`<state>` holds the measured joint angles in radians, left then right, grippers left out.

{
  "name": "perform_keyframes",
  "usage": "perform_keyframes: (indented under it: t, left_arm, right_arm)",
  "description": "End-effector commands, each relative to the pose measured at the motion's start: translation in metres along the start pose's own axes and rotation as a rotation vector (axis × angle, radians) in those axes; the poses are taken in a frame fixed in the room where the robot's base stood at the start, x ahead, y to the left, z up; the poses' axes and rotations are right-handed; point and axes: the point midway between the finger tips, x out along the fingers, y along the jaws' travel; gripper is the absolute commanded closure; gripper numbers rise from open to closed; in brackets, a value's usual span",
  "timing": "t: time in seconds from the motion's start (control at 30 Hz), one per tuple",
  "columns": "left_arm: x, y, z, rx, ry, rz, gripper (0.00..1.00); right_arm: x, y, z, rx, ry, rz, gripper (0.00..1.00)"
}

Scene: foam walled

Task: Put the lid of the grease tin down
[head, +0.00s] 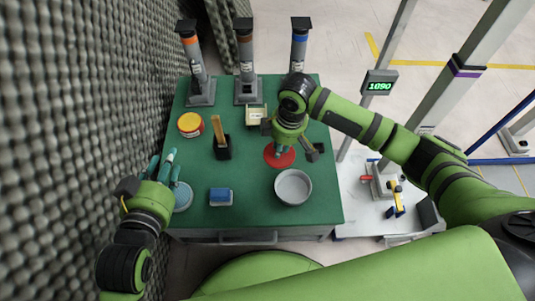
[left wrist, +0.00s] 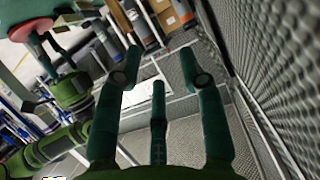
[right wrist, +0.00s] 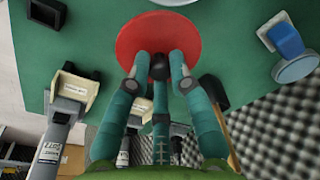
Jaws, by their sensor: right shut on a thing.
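The lid is a red disc (head: 271,160) with a dark knob (right wrist: 158,66). My right gripper (head: 284,146) is shut on the knob, with the lid beneath its fingers over the green table. I cannot tell whether the lid touches the table. The red lid also shows in the left wrist view (left wrist: 24,27). A grey round tin (head: 293,187), seemingly open, stands just in front of the lid, near the table's front right. My left gripper (head: 163,167) is open and empty above the table's left edge; its spread fingers show in the left wrist view (left wrist: 158,85).
On the green table (head: 255,215) are a yellow-and-red tin (head: 190,124), a black holder with a wooden-handled tool (head: 221,150), a blue block (head: 220,195), a pale round dish (head: 182,197) and a small cream box (head: 256,116). Three posts stand behind. A foam wall (head: 80,110) borders the left.

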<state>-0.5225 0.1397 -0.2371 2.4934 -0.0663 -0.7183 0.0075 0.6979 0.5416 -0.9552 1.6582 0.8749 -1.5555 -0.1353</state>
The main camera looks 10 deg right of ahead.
Motion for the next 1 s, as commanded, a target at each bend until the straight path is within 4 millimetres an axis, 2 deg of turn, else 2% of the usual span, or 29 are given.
perform_keyframes:
  t: [0.17,0.4,0.5,0.77,1.0]
  left_arm:
    - [-0.002,0.011,-0.044,0.011,0.239,0.022,0.60]
    - [-0.023,0.025,-0.099,0.019,0.544,0.052,0.60]
    - [-0.032,0.028,-0.113,0.021,0.625,0.061,0.60]
    - [-0.047,0.034,-0.131,0.021,0.746,0.075,0.60]
    - [-0.090,0.045,-0.162,0.017,1.033,0.110,0.60]
  right_arm:
    - [0.014,0.002,-0.016,0.000,0.000,0.000,1.00]
    - [0.027,0.004,-0.033,0.001,0.001,0.000,1.00]
    - [0.030,0.004,-0.038,0.000,0.000,0.000,1.00]
    - [0.039,0.004,-0.035,0.000,-0.001,0.000,1.00]
    - [0.059,0.004,-0.033,0.000,0.000,0.001,1.00]
